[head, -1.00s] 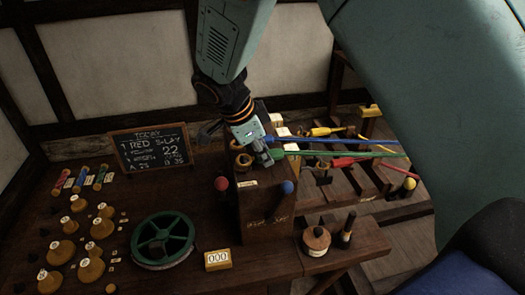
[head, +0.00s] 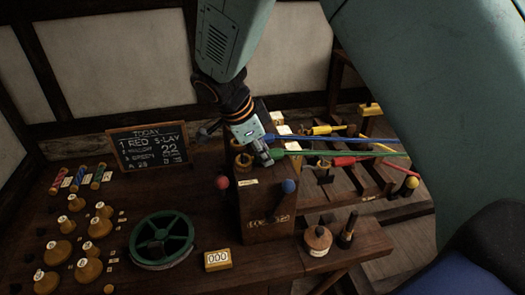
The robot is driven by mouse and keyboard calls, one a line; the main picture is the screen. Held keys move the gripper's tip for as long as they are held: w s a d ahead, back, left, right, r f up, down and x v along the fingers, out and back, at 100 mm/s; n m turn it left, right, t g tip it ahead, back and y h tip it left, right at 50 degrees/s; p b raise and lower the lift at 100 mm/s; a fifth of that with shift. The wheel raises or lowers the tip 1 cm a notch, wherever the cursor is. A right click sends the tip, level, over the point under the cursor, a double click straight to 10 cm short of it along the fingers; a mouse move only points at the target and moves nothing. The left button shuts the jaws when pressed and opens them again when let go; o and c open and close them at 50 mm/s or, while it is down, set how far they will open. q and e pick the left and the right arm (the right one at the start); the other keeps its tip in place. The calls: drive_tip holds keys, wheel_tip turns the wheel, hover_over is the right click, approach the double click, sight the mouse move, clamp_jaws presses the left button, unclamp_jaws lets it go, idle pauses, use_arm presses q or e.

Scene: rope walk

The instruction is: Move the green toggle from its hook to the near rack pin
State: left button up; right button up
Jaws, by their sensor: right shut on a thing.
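The green toggle (head: 277,153) is at the top of the wooden block, with its green strand running off to the right. My right gripper (head: 264,157) is shut on the toggle's left end, close above the block's top. Brass-coloured rings or hooks (head: 243,160) sit just left of the gripper; the gripper partly hides the toggle's end, and I cannot tell whether it still touches a hook. The near rack pin cannot be clearly picked out. My left gripper is not in view.
A blue toggle (head: 279,138) with its strand lies just behind the green one. The wooden block (head: 265,212) carries red (head: 222,182) and blue (head: 288,186) knobs. A green wheel (head: 162,240) lies front left.

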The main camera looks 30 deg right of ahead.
drive_tip(key=o, duration=0.9)
drive_tip(key=shift+s+r, duration=0.15)
drive_tip(key=shift+s, duration=0.05)
drive_tip(key=shift+o, duration=0.7)
drive_tip(key=shift+w, duration=0.2)
